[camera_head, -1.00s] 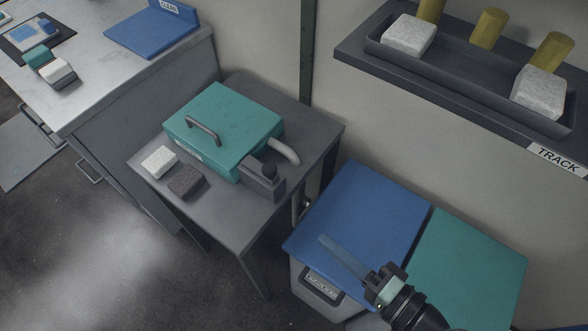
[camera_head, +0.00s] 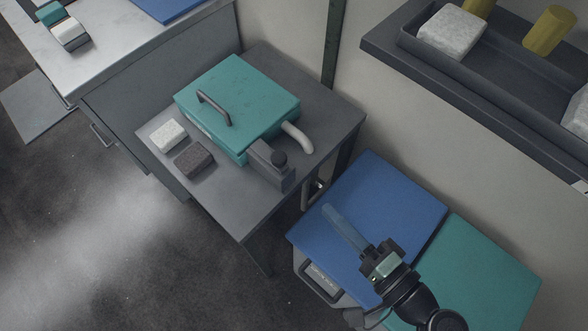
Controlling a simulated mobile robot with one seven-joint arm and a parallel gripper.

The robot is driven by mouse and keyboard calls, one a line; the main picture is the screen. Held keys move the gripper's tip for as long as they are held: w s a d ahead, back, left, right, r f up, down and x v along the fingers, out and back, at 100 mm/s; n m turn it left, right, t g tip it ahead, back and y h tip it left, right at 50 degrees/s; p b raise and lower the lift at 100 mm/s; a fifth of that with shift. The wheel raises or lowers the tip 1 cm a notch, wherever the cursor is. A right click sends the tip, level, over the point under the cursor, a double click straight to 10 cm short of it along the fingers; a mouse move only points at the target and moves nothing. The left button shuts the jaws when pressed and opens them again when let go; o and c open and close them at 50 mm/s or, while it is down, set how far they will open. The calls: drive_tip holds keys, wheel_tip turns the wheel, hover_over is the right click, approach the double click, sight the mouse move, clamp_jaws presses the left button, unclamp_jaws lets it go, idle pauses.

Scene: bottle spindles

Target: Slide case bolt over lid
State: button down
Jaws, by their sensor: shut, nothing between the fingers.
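The teal case (camera_head: 235,100) sits on a small grey table, its lid down, with a dark arched handle (camera_head: 213,107) on top. A pale curved piece (camera_head: 298,138) sticks out from the case's right side. My gripper (camera_head: 328,210) is shut and empty, with its long slim fingers over the blue bin lid, to the lower right of the bolt and well apart from it.
A white block (camera_head: 168,135) and a dark block (camera_head: 194,160) lie left of the case on the grey table (camera_head: 222,205). Blue (camera_head: 385,195) and teal (camera_head: 480,270) bin lids are below my arm. A wall shelf (camera_head: 470,90) overhangs the upper right.

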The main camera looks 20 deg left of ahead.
approach(275, 160)
drive_tip(key=x, duration=0.5)
drive_tip(key=shift+w+f+p, duration=0.3)
drive_tip(key=shift+w+f, duration=0.05)
drive_tip(key=shift+w, duration=0.15)
drive_tip(key=shift+a, duration=0.1)
drive_tip(key=x, duration=0.4)
drive_tip(key=shift+s+a+r, duration=0.15)
drive_tip(key=shift+a+r, duration=0.1)
drive_tip(key=shift+a, duration=0.05)
drive_tip(key=shift+r, duration=0.1)
